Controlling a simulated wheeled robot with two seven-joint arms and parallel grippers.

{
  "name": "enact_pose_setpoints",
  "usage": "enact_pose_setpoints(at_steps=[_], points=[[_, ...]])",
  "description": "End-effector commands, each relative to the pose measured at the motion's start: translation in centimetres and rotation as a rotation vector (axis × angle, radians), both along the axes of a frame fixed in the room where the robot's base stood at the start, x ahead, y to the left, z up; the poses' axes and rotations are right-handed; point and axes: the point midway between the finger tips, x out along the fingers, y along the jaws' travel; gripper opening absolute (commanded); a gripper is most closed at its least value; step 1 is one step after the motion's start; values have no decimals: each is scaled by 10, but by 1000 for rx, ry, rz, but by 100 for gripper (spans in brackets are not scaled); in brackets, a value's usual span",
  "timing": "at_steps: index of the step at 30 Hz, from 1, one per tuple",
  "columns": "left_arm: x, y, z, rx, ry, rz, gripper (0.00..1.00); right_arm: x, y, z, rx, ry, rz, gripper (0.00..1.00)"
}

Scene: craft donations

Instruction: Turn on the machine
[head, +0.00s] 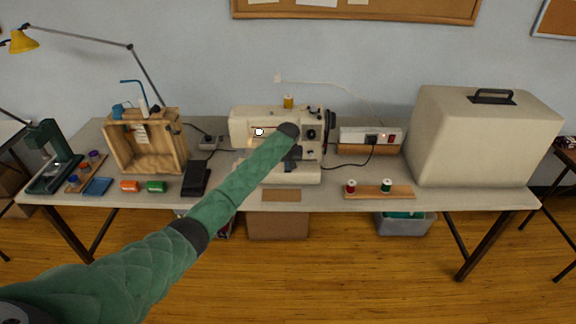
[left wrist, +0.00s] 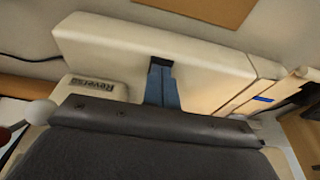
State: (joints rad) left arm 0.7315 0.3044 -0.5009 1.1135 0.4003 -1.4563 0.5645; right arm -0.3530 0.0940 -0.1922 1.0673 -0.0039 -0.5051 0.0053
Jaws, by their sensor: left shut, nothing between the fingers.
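A cream sewing machine (head: 245,118) stands on the middle of the table (head: 345,200). It has a dark handwheel at its right end and a yellow thread spool (head: 288,101) on top. My left arm reaches across its front, and the sleeve hides part of the body. In the left wrist view, my left gripper (left wrist: 160,64) is shut and empty, its dark tips close against or touching the pale machine body (left wrist: 200,55); contact is unclear. My right gripper is out of view.
A power strip (head: 352,135) with a red switch (head: 391,136) stands right of the machine. A black foot pedal (head: 196,179) lies to the left, near a wooden crate (head: 115,158). A large cream case (head: 460,135) fills the right. Spools (head: 386,186) stand on a front board.

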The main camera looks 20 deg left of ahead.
Motion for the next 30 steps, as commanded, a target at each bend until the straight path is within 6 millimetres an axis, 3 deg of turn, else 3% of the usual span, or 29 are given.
enact_pose_setpoints(at_steps=[12, 26, 28, 30], points=[[12, 4, 6, 0, 0, 1, 0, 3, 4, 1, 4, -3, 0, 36], [14, 5, 12, 0, 0, 0, 0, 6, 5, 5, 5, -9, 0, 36], [14, 6, 17, 0, 0, 1, 0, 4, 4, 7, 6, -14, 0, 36], [16, 7, 23, 0, -1, 1, 0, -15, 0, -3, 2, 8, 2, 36]])
